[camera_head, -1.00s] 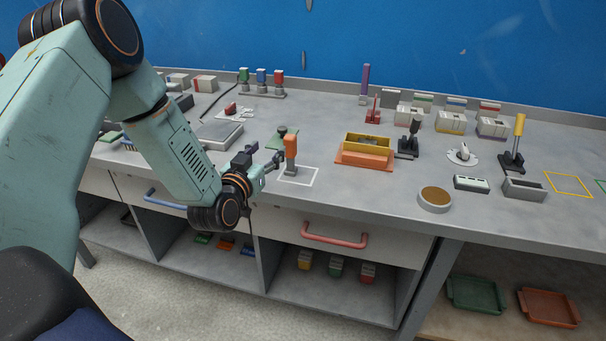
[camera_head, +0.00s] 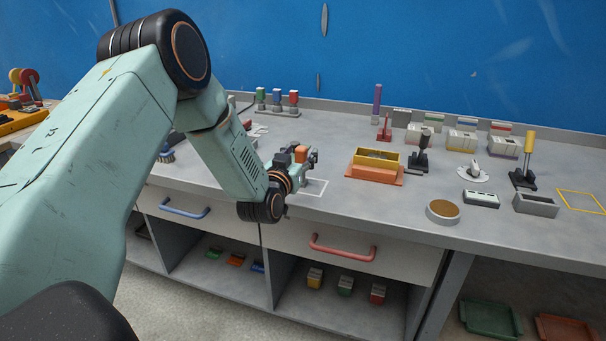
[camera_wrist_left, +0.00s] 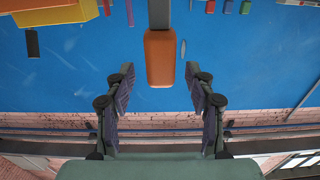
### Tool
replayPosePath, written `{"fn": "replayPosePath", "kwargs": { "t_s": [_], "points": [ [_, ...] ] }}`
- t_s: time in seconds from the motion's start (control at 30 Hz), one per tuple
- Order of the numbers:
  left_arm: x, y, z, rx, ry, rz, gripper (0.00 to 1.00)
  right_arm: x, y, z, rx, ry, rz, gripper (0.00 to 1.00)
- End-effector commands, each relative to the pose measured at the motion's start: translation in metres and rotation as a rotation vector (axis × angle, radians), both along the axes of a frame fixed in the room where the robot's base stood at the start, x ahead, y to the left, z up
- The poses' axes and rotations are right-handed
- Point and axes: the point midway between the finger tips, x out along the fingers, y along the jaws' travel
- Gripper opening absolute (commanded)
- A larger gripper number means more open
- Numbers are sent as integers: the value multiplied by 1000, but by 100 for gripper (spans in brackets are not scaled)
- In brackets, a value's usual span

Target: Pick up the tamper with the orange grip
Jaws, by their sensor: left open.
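The tamper's orange grip (camera_head: 301,153) shows at my left gripper (camera_head: 309,156) in the head view, with the tamper's lower part hidden behind the gripper. In the left wrist view the orange grip (camera_wrist_left: 160,58) lies in the gap between the two fingertips of my left gripper (camera_wrist_left: 159,72), with a visible space on each side. A grey shaft (camera_wrist_left: 159,13) runs from the grip to the picture's top edge. The left gripper is open. My right gripper is not in view.
A white outlined square (camera_head: 316,187) is on the bench beside the gripper. An orange and yellow box (camera_head: 375,173) stands to its right. A round brown-topped tin (camera_head: 442,211) and a black stand with a yellow handle (camera_head: 528,145) are farther right. A red drawer handle (camera_head: 342,248) sticks out below.

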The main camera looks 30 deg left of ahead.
Motion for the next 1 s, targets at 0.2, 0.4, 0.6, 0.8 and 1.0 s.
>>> {"fn": "replayPosePath", "kwargs": {
  "t_s": [0.2, 0.4, 0.6, 0.8, 1.0],
  "points": [
    [17, 2, -1, 0, 2, -1, 55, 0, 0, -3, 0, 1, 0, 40],
    [17, 0, -1, -1, 2, -2, 55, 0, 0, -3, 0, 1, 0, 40],
    [16, 0, -1, 0, 2, -1, 41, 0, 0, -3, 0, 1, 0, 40],
    [16, 1, -1, 0, 2, -1, 24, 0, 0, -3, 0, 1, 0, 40],
    [16, 0, -1, -1, 3, -2, 7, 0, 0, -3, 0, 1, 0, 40]
  ]
}}
